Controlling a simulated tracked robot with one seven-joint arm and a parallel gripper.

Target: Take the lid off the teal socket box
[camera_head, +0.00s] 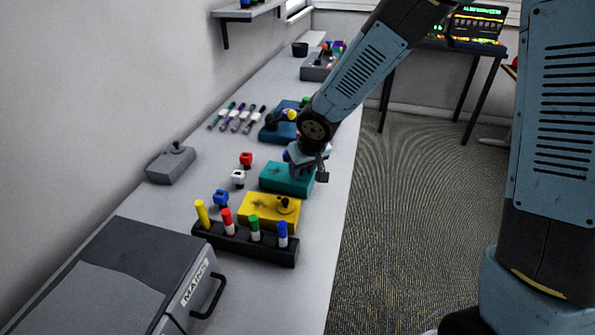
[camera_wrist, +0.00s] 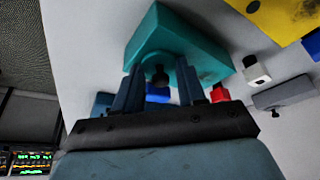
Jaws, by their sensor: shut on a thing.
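The teal socket box (camera_head: 286,180) sits on the bench in the middle of the head view, its top partly hidden by my gripper. It also fills the upper middle of the wrist view (camera_wrist: 190,50). My gripper (camera_wrist: 160,82) points at its top, with one finger on each side of a dark knob (camera_wrist: 160,75) on the lid. The fingers are shut on this knob. In the head view my gripper (camera_head: 306,168) is over the right part of the box. I cannot tell whether the lid is apart from the box.
A yellow box (camera_head: 262,209) with a knob stands nearer than the teal one, and a blue box (camera_head: 272,132) beyond it. White (camera_head: 238,178) and red (camera_head: 246,159) plugs lie to the left. A black rack (camera_head: 262,246) holds several coloured pegs. The bench's right edge is close.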

